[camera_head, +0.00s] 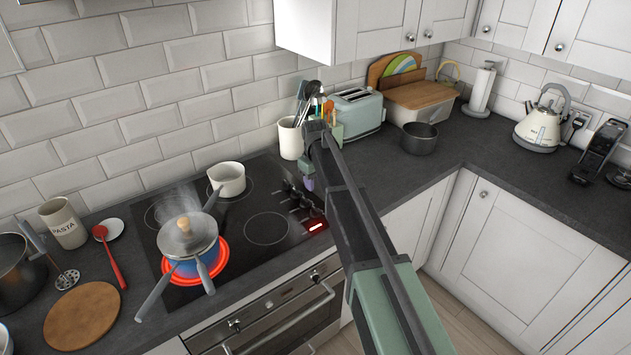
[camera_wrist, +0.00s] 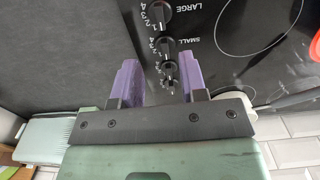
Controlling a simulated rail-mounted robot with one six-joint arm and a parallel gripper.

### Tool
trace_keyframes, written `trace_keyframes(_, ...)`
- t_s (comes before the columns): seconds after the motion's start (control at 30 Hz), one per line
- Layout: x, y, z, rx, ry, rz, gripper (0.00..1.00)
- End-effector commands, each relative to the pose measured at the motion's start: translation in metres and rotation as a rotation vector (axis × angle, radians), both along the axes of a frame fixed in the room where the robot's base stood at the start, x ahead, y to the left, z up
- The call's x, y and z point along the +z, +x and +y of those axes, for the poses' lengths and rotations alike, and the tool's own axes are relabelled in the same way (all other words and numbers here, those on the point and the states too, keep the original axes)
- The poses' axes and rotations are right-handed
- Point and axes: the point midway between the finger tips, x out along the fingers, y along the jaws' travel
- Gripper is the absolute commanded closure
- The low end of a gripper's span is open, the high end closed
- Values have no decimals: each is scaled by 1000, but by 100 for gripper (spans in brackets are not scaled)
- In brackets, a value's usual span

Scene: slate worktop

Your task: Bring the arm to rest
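My gripper (camera_head: 309,176) hangs over the right end of the black hob in the head view, close to the row of control knobs. In the wrist view its two purple fingers (camera_wrist: 158,66) stand apart with nothing held between them. The dark hob knobs (camera_wrist: 168,48) show beyond and between the fingers. I cannot tell whether a finger touches a knob. In the head view my arm hides part of the counter to the right of the hob.
A lidded blue pan (camera_head: 190,253) sits on a glowing red ring of the hob (camera_head: 267,228). A white saucepan (camera_head: 227,178) stands behind it. A utensil pot (camera_head: 290,138), toaster (camera_head: 358,112) and dark pot (camera_head: 419,138) stand near my arm. The right counter's front is clear.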

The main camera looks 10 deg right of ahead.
Motion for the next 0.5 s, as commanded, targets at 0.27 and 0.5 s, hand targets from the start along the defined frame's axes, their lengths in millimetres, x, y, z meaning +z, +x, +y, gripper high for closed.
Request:
trace_keyframes(0.27, -2, -1, 0, -43, 0, 0, 61)
trace_keyframes(0.5, -7, -179, -1, -345, -1, 0, 61)
